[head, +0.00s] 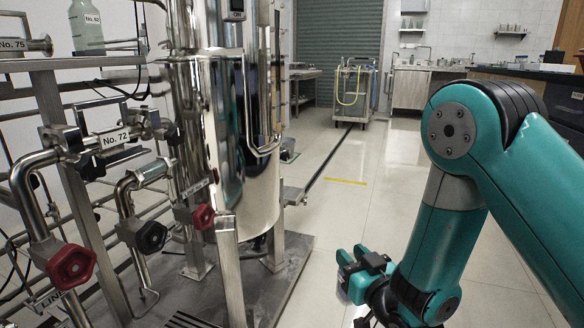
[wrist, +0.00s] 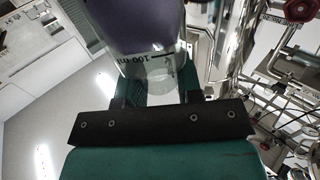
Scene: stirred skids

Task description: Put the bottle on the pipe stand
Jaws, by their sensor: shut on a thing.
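My gripper (head: 362,272) is low in the head view, to the right of the big steel tank. It is shut on a clear bottle (wrist: 148,58) with a "100 ml" mark and a purple part, seen close up in the wrist view. A steel pipe frame (head: 80,62), which looks like the pipe stand, is at the left of the head view, well apart from my gripper. It carries pipes and valves.
Red (head: 72,264) and black (head: 150,237) valve knobs stick out. The floor beyond my gripper is clear toward a cart (head: 354,92).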

